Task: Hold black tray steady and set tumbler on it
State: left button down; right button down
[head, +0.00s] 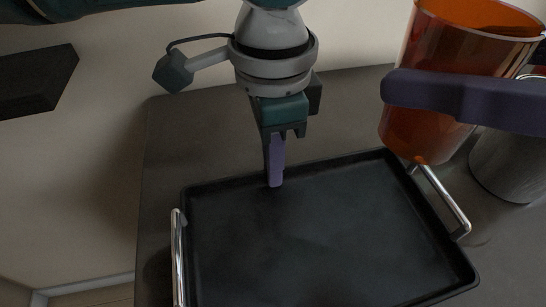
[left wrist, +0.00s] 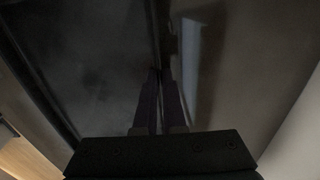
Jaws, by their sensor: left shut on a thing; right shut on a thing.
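The black tray (head: 320,230) lies on the vanity counter, empty, with a chrome handle at each side. My left gripper (head: 275,182) points down at the tray's far rim and is shut on it; in the left wrist view its fingers (left wrist: 160,76) meet at the edge of the tray (left wrist: 85,60). The orange see-through tumbler (head: 428,130) is held slightly tilted above the tray's far right corner. My right gripper (head: 392,88) reaches in from the right and is shut on the tumbler; its far finger is hard to make out.
A grey metallic container (head: 510,165) stands on the counter (head: 170,150) right of the tray, partly behind the tumbler. A dark block (head: 38,82) is at the upper left by the pale wall. The counter's left edge runs close to the tray's left handle (head: 178,255).

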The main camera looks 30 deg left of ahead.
aim_at(453, 151)
dwell(0.8)
jog(key=f+m+t, duration=0.1)
jog(key=f, duration=0.1)
jog(key=a+f+m+t, duration=0.1)
jog(key=t, duration=0.1)
jog(key=shift+s+a+f+m, duration=0.1)
jog(key=shift+s+f+m, duration=0.1)
jog(key=shift+f+m, duration=0.2)
jog(key=shift+f+m+t+h, duration=0.3)
jog(key=shift+m+t+h, duration=0.25)
jog(key=shift+t, duration=0.35)
jog(key=m+t, duration=0.1)
jog(key=d+m+t+h, duration=0.1)
jog(key=shift+w+f+t, duration=0.1)
jog(key=shift+t, duration=0.2)
jog(key=shift+d+f+m+h, duration=0.15)
jog(key=shift+f+m+h, duration=0.1)
jog(key=shift+m, duration=0.1)
jog(key=shift+t, duration=0.3)
notch_tip(453, 151, down, 10)
jog(key=shift+r, duration=0.2)
grip_release()
jog(key=shift+f, duration=0.1)
